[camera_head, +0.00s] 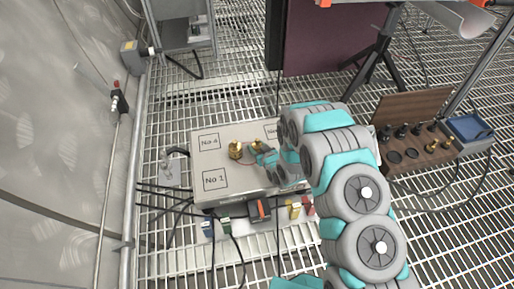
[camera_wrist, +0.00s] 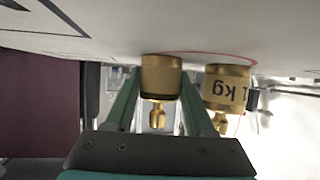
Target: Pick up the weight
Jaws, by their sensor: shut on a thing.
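Two brass weights stand close together on the pale box (camera_head: 221,197). In the head view one weight (camera_head: 235,150) is left of my gripper (camera_head: 262,155), and the other weight (camera_head: 256,146) is at my gripper's tip, partly hidden by it. In the wrist view, which looks upside down, my gripper (camera_wrist: 160,88) has its two green fingers on either side of one weight (camera_wrist: 161,76), shut on it. The other weight (camera_wrist: 228,86), marked "kg", is just right of the right finger. I cannot tell whether the held weight is clear of the box.
The box top has marked squares, No 4 (camera_head: 209,142) and No 1 (camera_head: 215,180). Cables and connectors (camera_head: 230,224) hang at its front edge. A wooden rack (camera_head: 417,140) with knobs and a blue tray (camera_head: 469,128) stand to the right.

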